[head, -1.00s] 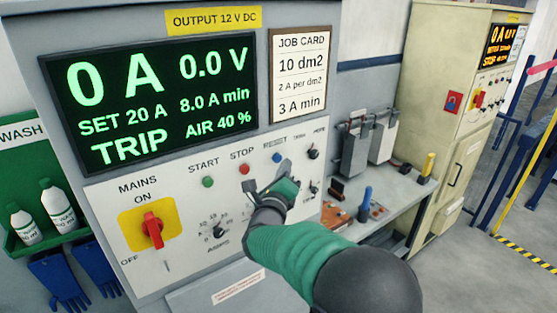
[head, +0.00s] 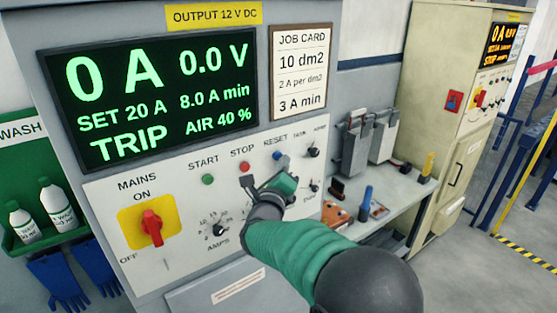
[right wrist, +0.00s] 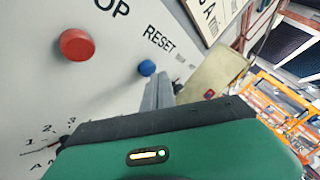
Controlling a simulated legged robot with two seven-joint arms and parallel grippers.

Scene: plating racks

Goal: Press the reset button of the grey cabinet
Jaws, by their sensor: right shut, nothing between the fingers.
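The grey cabinet (head: 330,190) fills the left and middle of the head view. Its screen (head: 150,95) reads 0 A, 0.0 V and TRIP. The blue reset button (head: 277,156) is on its sloping panel, and also shows under the RESET label in the right wrist view (right wrist: 147,67). My right gripper (head: 287,170) is in front of the panel, just below the reset button. In the right wrist view its fingers (right wrist: 158,86) are shut and empty, with tips close to the button's lower right. I cannot tell the depth gap. My left gripper is not in view.
The red stop button (head: 245,168) and green start button (head: 208,180) are left of reset. A red mains switch (head: 151,228) and an amps knob (head: 218,230) are lower left. Small knobs (head: 313,151) sit right of reset. A bench (head: 400,195) and cream cabinet (head: 440,120) stand right.

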